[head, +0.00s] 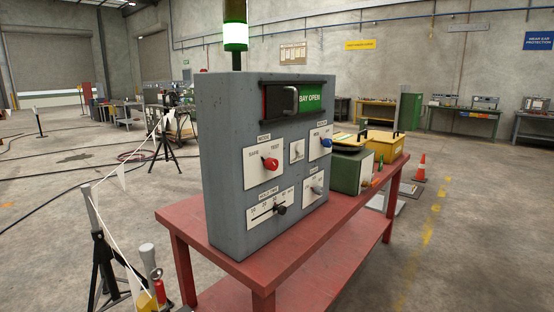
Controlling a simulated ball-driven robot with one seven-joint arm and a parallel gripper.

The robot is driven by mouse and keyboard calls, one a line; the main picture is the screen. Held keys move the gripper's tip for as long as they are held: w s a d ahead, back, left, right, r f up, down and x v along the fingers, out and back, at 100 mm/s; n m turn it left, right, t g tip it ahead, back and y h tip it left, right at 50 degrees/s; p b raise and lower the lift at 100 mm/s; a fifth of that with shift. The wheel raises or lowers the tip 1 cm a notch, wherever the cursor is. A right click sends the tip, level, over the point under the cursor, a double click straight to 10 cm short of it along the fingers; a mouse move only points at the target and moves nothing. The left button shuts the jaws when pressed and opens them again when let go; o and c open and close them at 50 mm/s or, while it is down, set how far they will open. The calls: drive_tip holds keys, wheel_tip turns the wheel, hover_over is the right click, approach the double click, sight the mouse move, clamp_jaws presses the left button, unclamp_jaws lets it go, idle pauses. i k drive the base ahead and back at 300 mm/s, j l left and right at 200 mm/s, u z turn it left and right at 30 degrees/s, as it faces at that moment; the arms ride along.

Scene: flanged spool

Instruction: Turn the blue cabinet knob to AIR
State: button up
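A grey cabinet (224,160) stands upright on a red bench (296,278). The blue knob (326,142) is on a white plate at the upper right of its front face. Lettering on that plate is too small to read surely, so I cannot tell which marking the knob points to. A red knob (270,163) sits to the left on a plate marked SAFE and TEST. A black slider knob (280,209) and a grey knob (316,189) are below. My gripper is not in view.
A panel reading BAY OPEN (310,97) with a handle is above the knobs. A green box (351,168) and yellow case (382,142) stand behind the cabinet on the right. A tripod with a rope (108,262) is at the front left. Floor at right is mostly clear.

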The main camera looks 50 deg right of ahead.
sight(327, 143)
drive_tip(key=z, duration=1.3)
